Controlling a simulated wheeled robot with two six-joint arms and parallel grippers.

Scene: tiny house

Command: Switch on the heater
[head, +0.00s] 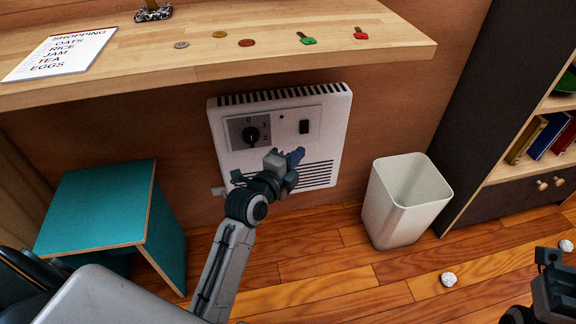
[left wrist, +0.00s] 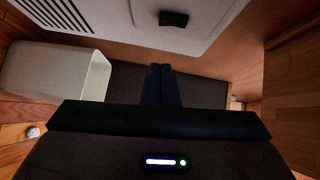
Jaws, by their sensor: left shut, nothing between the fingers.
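The white heater (head: 330,112) hangs on the wood wall below the counter. It has a dark dial (head: 250,134) on a grey plate marked with numbers, a small dark dot, and a black rocker switch (head: 304,127) to the right. My left gripper (head: 297,157) is in front of the heater, below the switch, shut and empty. In the left wrist view, the heater (left wrist: 215,12) is at the top, with the switch (left wrist: 174,19) above the shut fingertips (left wrist: 161,68); a gap shows between them. My right gripper (head: 548,258) is partly in view at the right edge; its fingers are unclear.
A counter (head: 330,30) with a shopping list (head: 60,52), coins and keys juts out above the heater. A teal stool (head: 95,205) stands left, a white bin (head: 405,200) right. Crumpled paper (head: 448,279) lies on the floor. A dark bookshelf (head: 480,110) stands at far right.

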